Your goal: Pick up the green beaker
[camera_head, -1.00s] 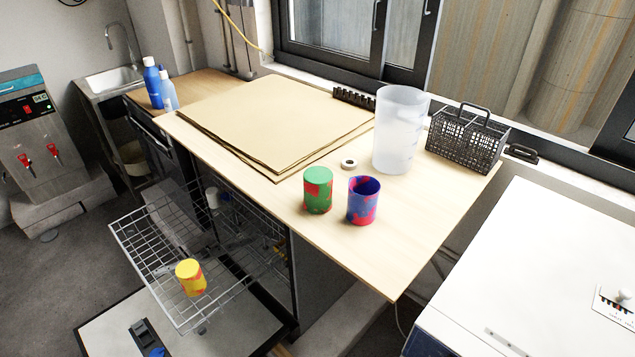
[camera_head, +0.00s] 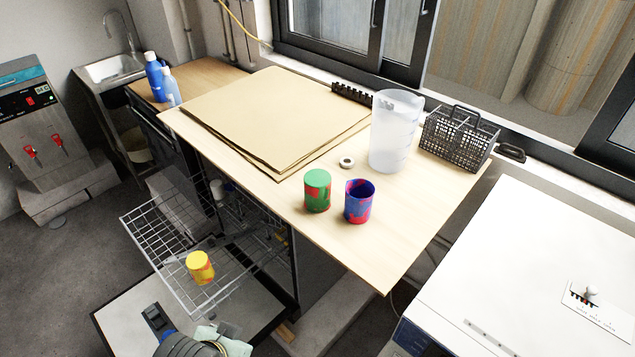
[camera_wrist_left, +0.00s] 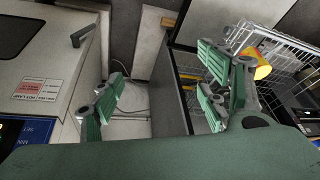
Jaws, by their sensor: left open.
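The green beaker (camera_head: 317,191), with red patches, stands upright on the wooden counter (camera_head: 415,240) near its front edge. The blue and red beaker (camera_head: 359,201) stands upright just to its right, with a small gap. My left gripper (camera_wrist_left: 160,72) is open and empty in the left wrist view, with its green-padded fingers spread wide. The green beaker is not seen in that view. In the head view, part of my arm shows at the bottom edge, well below the counter and apart from the green beaker. My right gripper is in neither view.
A yellow beaker (camera_head: 200,267) sits on the pulled-out wire rack (camera_head: 160,245), below the counter; it also shows in the left wrist view (camera_wrist_left: 262,71). A tall clear jug (camera_head: 395,135), a white ring (camera_head: 346,162) and a black basket (camera_head: 457,140) stand behind the beakers.

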